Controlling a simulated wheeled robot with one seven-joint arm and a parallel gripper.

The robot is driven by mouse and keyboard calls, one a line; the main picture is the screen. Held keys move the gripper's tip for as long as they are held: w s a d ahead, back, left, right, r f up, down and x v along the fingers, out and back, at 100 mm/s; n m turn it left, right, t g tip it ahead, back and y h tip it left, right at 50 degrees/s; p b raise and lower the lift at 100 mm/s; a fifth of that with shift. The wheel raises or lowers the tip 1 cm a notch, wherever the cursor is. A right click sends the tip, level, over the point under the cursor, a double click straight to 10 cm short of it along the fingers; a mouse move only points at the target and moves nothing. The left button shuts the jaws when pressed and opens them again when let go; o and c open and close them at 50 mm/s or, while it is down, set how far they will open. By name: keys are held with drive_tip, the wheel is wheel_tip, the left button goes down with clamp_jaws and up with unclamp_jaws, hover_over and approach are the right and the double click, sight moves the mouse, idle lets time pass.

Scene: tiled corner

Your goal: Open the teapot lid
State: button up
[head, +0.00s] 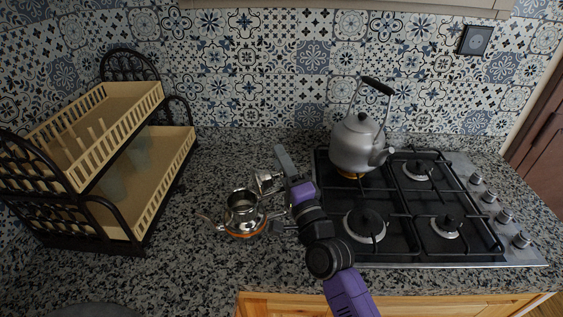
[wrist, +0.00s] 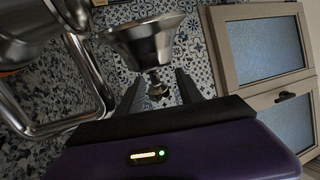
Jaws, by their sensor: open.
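The small silver teapot (head: 240,213) stands on the granite counter left of the stove, its spout pointing left and its top opening showing. Its lid (head: 266,181) is swung up and tilted on the right side of the opening. In the wrist view, the lid (wrist: 150,42) shows as a shiny cone with its knob (wrist: 157,83) toward me. My gripper (head: 277,194) is open at the teapot's right, one finger on each side of the knob in the wrist view (wrist: 160,85). I cannot tell whether either finger touches it. The teapot's handle (wrist: 100,95) is left of the fingers.
A larger grey kettle (head: 357,143) with a raised black handle stands on the black gas stove (head: 410,262) to the right. A two-tier dish rack (head: 150,190) stands at the left. The counter in front of the teapot is clear. A tiled wall (head: 250,80) closes the back.

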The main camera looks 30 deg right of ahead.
drive_tip(key=b+v, duration=0.1)
drive_tip(key=v, duration=0.7)
idle(0.5)
